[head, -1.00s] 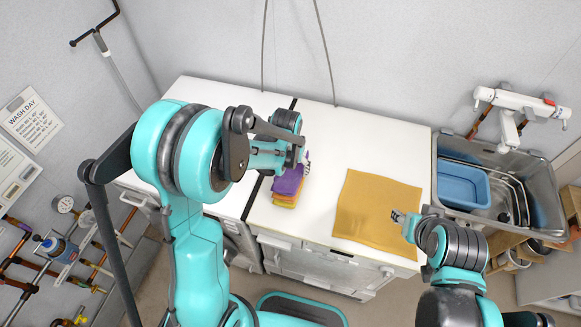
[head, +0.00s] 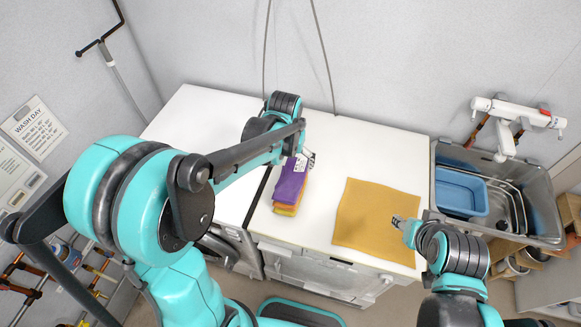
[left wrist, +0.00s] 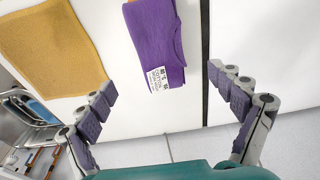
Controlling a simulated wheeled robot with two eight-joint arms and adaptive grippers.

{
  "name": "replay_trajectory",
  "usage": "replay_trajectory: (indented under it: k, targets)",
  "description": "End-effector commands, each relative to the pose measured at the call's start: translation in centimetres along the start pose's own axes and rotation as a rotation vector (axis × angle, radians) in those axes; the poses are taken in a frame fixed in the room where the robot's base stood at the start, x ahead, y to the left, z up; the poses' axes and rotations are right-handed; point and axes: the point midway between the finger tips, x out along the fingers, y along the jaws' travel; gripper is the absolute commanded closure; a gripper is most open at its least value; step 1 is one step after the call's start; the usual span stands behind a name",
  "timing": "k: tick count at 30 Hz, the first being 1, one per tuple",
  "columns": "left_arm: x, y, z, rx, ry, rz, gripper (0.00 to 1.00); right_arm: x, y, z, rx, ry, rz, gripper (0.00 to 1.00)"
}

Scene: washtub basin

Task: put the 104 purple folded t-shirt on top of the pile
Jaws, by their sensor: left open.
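The purple folded t-shirt (head: 291,182) lies on top of the pile of orange and yellow folded cloths (head: 285,210), whose front edges show beneath it. My left gripper (head: 309,160) is open and empty, above and near the back end of the pile. In the left wrist view its two spread fingers (left wrist: 160,80) are apart from the shirt. My right gripper (head: 400,221) is by the yellow mat's right edge; its jaw state is unclear.
A flat yellow mat (head: 372,212) lies on the white worktop (head: 365,145) right of the pile. A metal sink (head: 535,180) with a blue tub (head: 460,192) stands at the right. The worktop behind the mat is clear.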

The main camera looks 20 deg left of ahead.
Motion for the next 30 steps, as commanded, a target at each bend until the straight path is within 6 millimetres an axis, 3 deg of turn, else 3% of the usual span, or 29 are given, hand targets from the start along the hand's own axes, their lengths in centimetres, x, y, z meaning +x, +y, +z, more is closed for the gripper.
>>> replay_trajectory:
  k: [8,11,18,24,30]
  targets:
    - [-3.1,-0.2,0.8,-0.002,0.024,0.000,0.08,-0.3,0.0,-0.2,0.000,0.000,0.000,0.60]
    - [-5.1,-0.5,2.4,-0.006,0.076,0.001,0.08,-0.3,0.0,-0.2,0.000,0.000,0.000,0.60]
    - [-9.6,-1.6,8.4,-0.021,0.270,-0.002,0.08,-0.2,0.0,-0.2,0.000,0.000,0.000,0.60]
    - [-10.6,-2.0,12.5,-0.029,0.405,-0.007,0.08,-0.2,0.0,-0.2,0.000,0.000,0.000,0.60]
    - [-10.6,-2.2,14.0,-0.032,0.466,-0.011,0.08,-0.2,0.0,-0.2,0.000,0.000,0.000,0.60]
